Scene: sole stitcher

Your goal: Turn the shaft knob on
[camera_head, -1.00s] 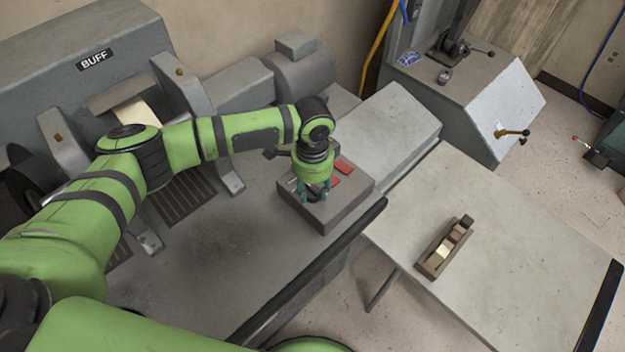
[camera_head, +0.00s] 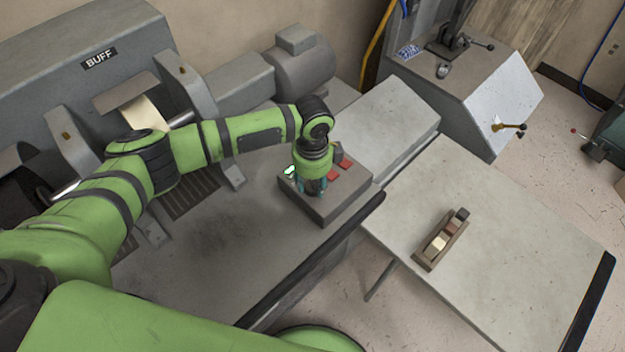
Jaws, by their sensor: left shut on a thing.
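A grey control box (camera_head: 325,210) sits at the right end of the grey machine bench. It has red buttons (camera_head: 333,174) on top and a green light (camera_head: 290,170) glowing at its left corner. My left gripper (camera_head: 312,190) points down onto the box top, between the light and the red buttons. It is shut on a knob there, taken to be the shaft knob, which the fingers and wrist hide. A dark knob-like part (camera_head: 338,153) shows just behind the wrist. My right gripper is not in view.
A grey machine labelled BUFF (camera_head: 75,75) stands behind my left arm, with a motor (camera_head: 303,68) to its right. A side table (camera_head: 520,250) at the right holds a small wooden tray (camera_head: 428,262) with blocks. Most of that table is clear.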

